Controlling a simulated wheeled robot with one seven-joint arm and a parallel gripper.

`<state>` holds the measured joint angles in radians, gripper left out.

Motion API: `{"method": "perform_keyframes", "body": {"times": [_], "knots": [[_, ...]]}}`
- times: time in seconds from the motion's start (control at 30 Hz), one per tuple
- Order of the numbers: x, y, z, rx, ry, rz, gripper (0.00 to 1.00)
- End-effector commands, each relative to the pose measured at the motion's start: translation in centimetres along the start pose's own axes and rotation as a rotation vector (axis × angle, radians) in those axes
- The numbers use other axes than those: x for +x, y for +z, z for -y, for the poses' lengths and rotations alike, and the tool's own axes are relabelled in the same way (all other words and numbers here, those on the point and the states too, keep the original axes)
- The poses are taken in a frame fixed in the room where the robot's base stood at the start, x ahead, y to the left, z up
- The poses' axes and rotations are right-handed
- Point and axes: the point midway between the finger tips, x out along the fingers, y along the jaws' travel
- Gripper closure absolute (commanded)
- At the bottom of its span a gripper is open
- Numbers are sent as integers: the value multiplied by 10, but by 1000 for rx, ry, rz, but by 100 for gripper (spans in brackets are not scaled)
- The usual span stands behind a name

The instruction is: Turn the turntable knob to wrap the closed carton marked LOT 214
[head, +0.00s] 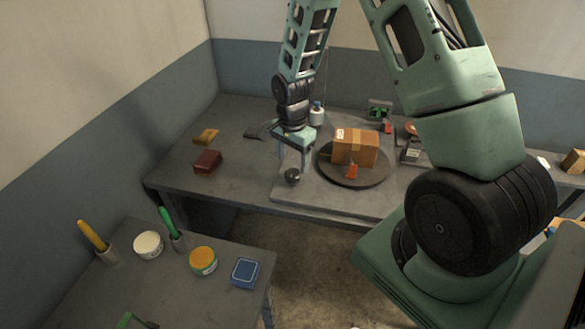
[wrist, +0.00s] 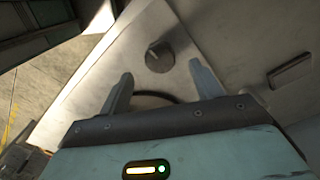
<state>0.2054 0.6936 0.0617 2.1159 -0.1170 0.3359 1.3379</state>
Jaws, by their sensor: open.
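A closed brown carton (head: 356,147) with a tape strip and a small pale label sits on the dark round turntable (head: 376,178) in the head view. The label's writing is too small to read. A dark round knob (head: 292,176) is at the left front of the turntable's base plate. The knob also shows in the wrist view (wrist: 160,57), with a pale pointer mark on it. My gripper (head: 293,162) is open, its fingers pointing down close to the knob. In the wrist view my gripper (wrist: 160,75) has the knob beyond and between its fingertips, without visible contact.
A small red-orange object (head: 352,172) is at the carton's front. A white bottle (head: 317,114) stands behind my gripper. A nearer table holds tubs and a blue box (head: 245,271).

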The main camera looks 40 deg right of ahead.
Motion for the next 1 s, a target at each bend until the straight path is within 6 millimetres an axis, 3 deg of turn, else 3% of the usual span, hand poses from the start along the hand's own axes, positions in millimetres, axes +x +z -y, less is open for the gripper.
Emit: {"method": "perform_keyframes", "body": {"times": [0.3, 0.73, 0.77, 0.9, 1.0], "knots": [[42, 0, 0, 0, 2, 0, 35], [50, 0, 0, 0, -1, -1, 35], [50, 0, 0, 0, -1, -1, 41], [50, 0, 0, 0, -1, -1, 80], [50, 0, 0, 0, -1, -1, 80]]}}
